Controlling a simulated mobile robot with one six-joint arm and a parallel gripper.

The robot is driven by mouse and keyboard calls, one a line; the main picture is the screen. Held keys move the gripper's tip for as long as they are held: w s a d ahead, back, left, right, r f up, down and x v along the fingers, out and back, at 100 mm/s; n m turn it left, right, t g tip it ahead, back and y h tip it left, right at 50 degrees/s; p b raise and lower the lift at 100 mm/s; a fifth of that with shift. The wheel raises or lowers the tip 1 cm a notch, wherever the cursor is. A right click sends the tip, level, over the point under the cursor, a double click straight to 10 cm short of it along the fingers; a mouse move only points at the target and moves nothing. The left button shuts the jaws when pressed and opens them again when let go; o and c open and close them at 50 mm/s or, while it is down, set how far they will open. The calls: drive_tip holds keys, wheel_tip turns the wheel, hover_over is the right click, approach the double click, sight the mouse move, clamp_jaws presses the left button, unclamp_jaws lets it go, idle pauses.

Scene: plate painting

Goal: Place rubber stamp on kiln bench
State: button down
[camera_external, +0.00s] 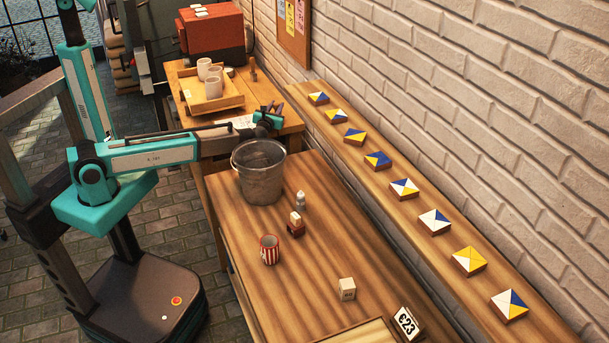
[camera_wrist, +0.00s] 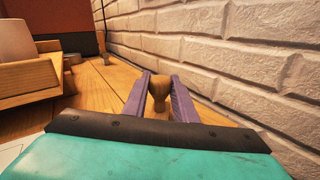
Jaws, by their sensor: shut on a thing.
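My gripper (camera_external: 271,110) is low over the near right part of the kiln bench (camera_external: 284,132), just beyond the grey bucket. In the wrist view its two purple fingers (camera_wrist: 159,82) are shut on the rubber stamp (camera_wrist: 159,90), gripping its turned wooden handle. The stamp's lower part is hidden behind the gripper body. I cannot tell whether its base touches the bench top. In the outside view the stamp is too small and covered to make out.
A wooden tray (camera_external: 213,103) with several pale cups lies on the kiln bench, before the red kiln (camera_external: 213,36). A small wooden piece (camera_external: 253,72) stands near the kiln. The bucket (camera_external: 259,174) stands on the nearer table. A tile shelf (camera_external: 330,113) runs along the brick wall.

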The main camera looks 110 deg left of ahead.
drive_tip(key=shift+f+b, duration=0.45)
drive_tip(key=shift+f, duration=0.15)
idle(0.5)
drive_tip(key=c, duration=1.4)
unclamp_jaws()
drive_tip(key=shift+o, duration=0.2)
drive_tip(key=shift+d, duration=0.1)
drive_tip(key=shift+w+d+b, duration=0.2)
drive_tip(key=shift+d+b, duration=0.05)
drive_tip(key=shift+d, duration=0.95)
drive_tip(key=shift+w+d+b, duration=0.2)
drive_tip(key=shift+d, duration=1)
drive_tip(key=shift+w+d+b, duration=0.2)
drive_tip(key=shift+d+b, duration=0.05)
drive_tip(key=shift+d, duration=0.95)
drive_tip(key=shift+r, duration=0.1)
